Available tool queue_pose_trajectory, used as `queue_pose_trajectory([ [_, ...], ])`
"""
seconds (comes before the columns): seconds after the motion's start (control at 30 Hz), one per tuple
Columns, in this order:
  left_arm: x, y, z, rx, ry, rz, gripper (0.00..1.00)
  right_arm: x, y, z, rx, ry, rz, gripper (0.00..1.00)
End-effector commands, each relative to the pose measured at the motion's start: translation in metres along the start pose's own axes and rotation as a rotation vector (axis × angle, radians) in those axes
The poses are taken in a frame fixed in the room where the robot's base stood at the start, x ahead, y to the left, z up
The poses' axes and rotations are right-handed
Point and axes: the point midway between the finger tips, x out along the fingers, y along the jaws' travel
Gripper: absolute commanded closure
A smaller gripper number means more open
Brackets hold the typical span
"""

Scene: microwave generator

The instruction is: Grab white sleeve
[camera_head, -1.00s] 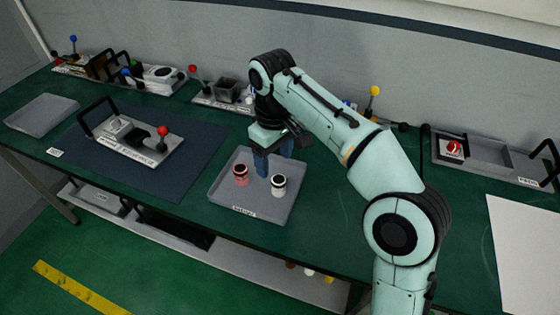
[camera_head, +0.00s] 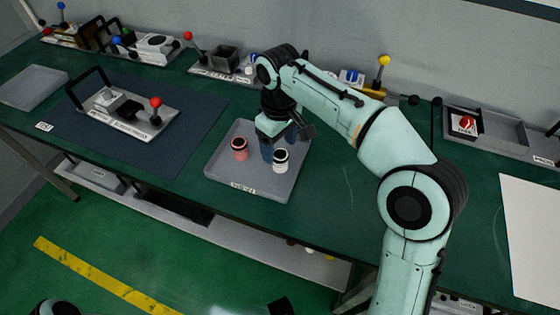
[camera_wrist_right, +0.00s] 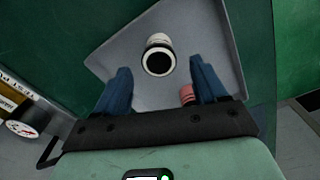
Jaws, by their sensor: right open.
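The white sleeve (camera_head: 280,162), with a dark round opening on top, stands upright on the grey tray (camera_head: 235,180). The pink-red sleeve (camera_head: 239,149) stands to its left on the same tray. My right gripper (camera_head: 277,146) is open, with blue fingers low over the tray, close behind the white sleeve. In the right wrist view, the white sleeve (camera_wrist_right: 158,58) shows ahead between the spread fingers (camera_wrist_right: 162,84), with nothing gripped. The pink sleeve (camera_wrist_right: 187,94) is partly hidden by one finger there. My left gripper cannot be made out.
To the left, a metal fixture (camera_head: 120,120) with a black handle and red knob sits on a dark mat (camera_head: 190,140). Several knobbed fixtures line the wall. Green table is clear right of the sleeve tray.

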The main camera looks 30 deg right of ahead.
Motion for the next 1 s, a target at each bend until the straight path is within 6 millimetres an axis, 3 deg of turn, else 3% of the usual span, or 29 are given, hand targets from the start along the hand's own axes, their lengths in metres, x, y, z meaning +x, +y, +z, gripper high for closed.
queue_pose_trajectory([
  [0.03, 0.004, -0.001, -0.002, 0.000, 0.004, 0.001, 0.57, 0.012, 0.000, 0.000, 0.000, -0.004, -0.001, 0.29],
  [0.2, 0.008, -0.001, -0.005, 0.001, 0.015, 0.003, 0.57, 0.035, 0.001, 0.000, 0.000, -0.004, -0.001, 0.29],
  [0.5, 0.008, -0.001, -0.006, 0.002, 0.017, 0.004, 0.57, 0.039, 0.001, -0.001, 0.000, -0.001, -0.001, 0.29],
  [0.53, 0.008, -0.001, -0.006, 0.002, 0.017, 0.004, 0.57, 0.039, 0.001, -0.001, 0.000, -0.001, -0.001, 0.32],
  [0.57, 0.008, -0.001, -0.006, 0.002, 0.017, 0.004, 0.57, 0.039, 0.001, -0.001, 0.000, -0.001, -0.001, 0.42],
  [0.7, 0.008, -0.001, -0.006, 0.002, 0.016, 0.004, 0.57, 0.039, 0.001, -0.001, 0.000, -0.001, -0.001, 0.87],
  [0.73, 0.008, -0.001, -0.006, 0.002, 0.016, 0.004, 0.57, 0.039, 0.001, -0.001, 0.000, -0.001, -0.001, 0.91],
  [1.0, 0.008, -0.001, -0.005, 0.002, 0.016, 0.003, 0.57, 0.039, 0.000, -0.001, 0.000, -0.001, -0.001, 0.91],
])
